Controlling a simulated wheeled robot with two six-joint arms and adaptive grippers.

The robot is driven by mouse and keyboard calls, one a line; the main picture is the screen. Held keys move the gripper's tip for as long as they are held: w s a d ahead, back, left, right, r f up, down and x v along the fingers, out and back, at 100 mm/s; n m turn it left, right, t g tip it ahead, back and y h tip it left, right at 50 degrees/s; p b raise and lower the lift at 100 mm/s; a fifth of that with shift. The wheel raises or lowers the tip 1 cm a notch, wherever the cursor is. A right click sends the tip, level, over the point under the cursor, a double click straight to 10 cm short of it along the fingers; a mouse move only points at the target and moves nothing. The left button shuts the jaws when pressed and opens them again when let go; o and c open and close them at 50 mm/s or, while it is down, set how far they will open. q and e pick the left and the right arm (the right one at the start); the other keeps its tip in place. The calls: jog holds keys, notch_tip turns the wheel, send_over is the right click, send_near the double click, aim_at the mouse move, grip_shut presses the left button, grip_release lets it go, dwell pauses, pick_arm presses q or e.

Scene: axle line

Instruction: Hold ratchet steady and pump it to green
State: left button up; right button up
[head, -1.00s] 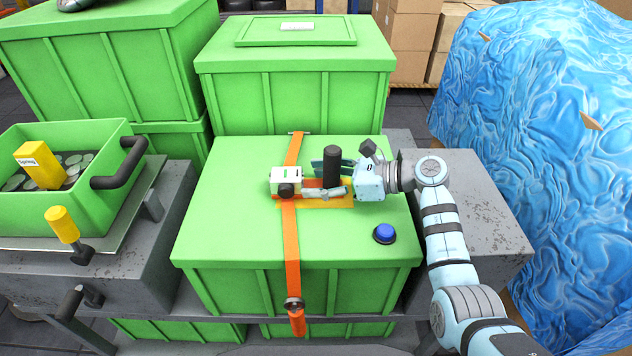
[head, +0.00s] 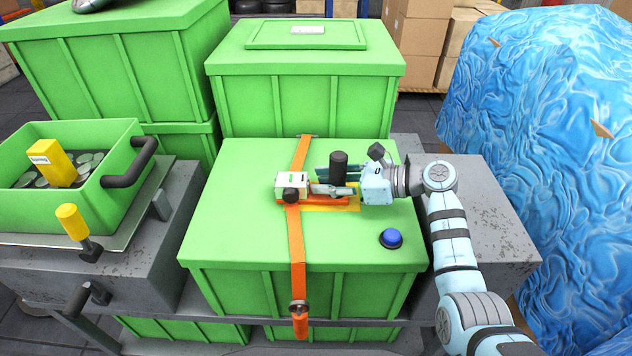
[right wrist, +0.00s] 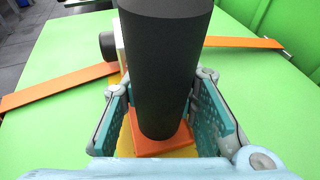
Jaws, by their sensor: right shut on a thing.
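The ratchet (head: 291,183) has a small white housing with a black knob. It sits with an orange bar on the orange strap, on top of a green crate (head: 235,225). Its upright black handle (head: 338,160) stands to the right of the housing, and also fills the middle of the right wrist view (right wrist: 165,60). My right gripper (head: 334,182) reaches in from the right and is shut on the handle, one teal-padded finger on each side. The handle hides part of the orange bar and housing in the wrist view. My left gripper is not in view.
A blue button (head: 391,238) is on the crate lid, front right. The strap (head: 297,240) runs over the crate to an orange grip (head: 300,325). A green bin (head: 60,205) with discs and a yellow block stands left. Blue wrapping (head: 550,150) stands right.

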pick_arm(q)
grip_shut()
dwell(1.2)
